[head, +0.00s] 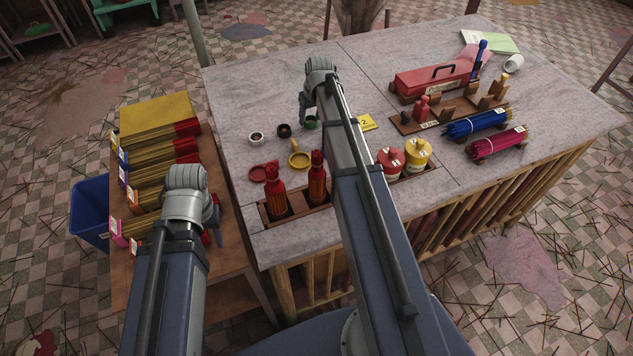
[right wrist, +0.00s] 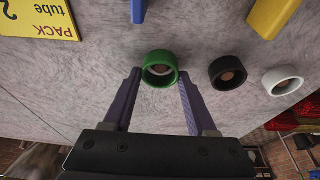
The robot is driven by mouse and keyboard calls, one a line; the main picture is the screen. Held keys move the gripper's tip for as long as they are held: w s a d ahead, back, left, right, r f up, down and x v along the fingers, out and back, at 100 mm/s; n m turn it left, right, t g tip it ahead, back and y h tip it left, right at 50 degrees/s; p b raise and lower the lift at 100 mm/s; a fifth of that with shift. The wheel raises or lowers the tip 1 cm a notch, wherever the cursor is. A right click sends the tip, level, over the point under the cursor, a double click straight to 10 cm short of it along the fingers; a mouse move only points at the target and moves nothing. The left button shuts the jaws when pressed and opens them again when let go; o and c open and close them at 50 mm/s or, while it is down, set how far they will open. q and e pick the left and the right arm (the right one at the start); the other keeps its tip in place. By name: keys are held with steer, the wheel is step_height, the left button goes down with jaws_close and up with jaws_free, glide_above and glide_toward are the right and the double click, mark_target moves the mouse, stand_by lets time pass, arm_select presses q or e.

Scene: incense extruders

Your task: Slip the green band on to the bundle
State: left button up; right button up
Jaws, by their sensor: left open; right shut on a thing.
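The green band (right wrist: 146,74) is a short ring lying on the marble table, between the fingertips of my right gripper (right wrist: 160,82), which is shut on it. In the head view the green band (head: 312,124) shows just below my right wrist, partly covered by the arm.
A black band (head: 284,131) and a white band (head: 256,138) lie beside the green one. Stick packs and a blue bin (head: 88,215) are at the left.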

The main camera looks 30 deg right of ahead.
steer(key=shift+r+p, duration=2)
steer(key=shift+r, duration=0.25)
arm_select(q)
step_height(320, 180, up, 4)
steer(key=shift+r, duration=0.15)
